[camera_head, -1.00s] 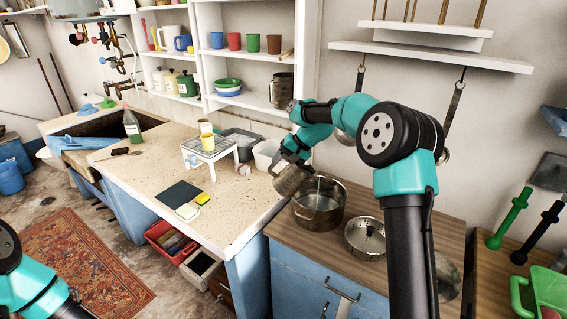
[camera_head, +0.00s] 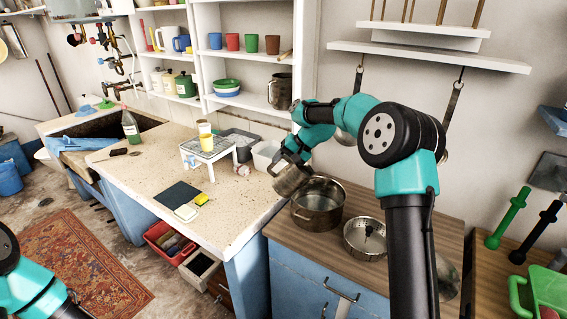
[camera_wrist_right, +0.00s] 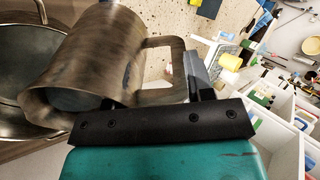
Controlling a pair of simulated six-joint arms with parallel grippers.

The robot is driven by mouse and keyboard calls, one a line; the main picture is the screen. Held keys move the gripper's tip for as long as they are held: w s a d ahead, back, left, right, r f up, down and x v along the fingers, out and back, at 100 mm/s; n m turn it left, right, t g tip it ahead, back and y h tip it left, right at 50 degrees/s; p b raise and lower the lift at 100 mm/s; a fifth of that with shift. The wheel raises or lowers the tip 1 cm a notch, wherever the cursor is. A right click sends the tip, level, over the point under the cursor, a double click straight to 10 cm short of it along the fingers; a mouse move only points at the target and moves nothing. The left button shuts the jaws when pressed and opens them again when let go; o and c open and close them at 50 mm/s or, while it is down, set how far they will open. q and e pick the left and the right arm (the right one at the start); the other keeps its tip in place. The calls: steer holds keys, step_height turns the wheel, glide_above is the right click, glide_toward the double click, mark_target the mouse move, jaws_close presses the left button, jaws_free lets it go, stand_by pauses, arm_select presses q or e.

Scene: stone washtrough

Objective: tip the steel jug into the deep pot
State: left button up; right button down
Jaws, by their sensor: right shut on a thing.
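The steel jug (camera_head: 289,179) is held up over the left rim of the deep pot (camera_head: 318,211), tilted. My right gripper (camera_head: 294,157) is shut on its handle. In the right wrist view the jug (camera_wrist_right: 100,55) lies across the picture, its handle (camera_wrist_right: 165,70) at the fingers and its flared end toward the pot (camera_wrist_right: 20,75) at left. The pot is an open steel vessel on the wooden counter; its contents cannot be made out. Only part of my left arm shows at the lower left; its gripper is out of view.
A steel colander (camera_head: 366,238) stands right of the pot on the wooden counter (camera_head: 335,255). A white bin (camera_head: 266,155) and a small white rack (camera_head: 210,150) stand on the stone worktop to the left. Shelves with cups are behind.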

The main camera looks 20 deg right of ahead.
steer(key=shift+s+d+r+t+y, duration=0.1)
steer(key=shift+s+d+t+y, duration=0.2)
steer(key=shift+d+y, duration=0.35)
steer(key=shift+s+d+r+t+y, duration=0.1)
steer(key=shift+s+d+t+y, duration=0.2)
steer(key=shift+d+y, duration=0.3)
stand_by(4.5)
steer(key=shift+w+a, duration=0.1)
steer(key=shift+a, duration=0.05)
steer(key=shift+w+a+h, duration=0.2)
steer(key=shift+a+h, duration=0.2)
steer(key=shift+h, duration=0.05)
steer(key=shift+a, duration=0.1)
stand_by(0.5)
steer(key=shift+w+a+g, duration=0.1)
steer(key=shift+a+g, duration=0.05)
steer(key=shift+g, duration=0.15)
steer(key=shift+w+a+h, duration=0.1)
steer(key=shift+a+h, duration=0.15)
steer(key=shift+h, duration=0.35)
steer(key=shift+f, duration=0.1)
steer(key=shift+w+a+f+g+h, duration=0.1)
steer(key=shift+w+a+g+h, duration=0.1)
steer(key=shift+a+g+h, duration=0.25)
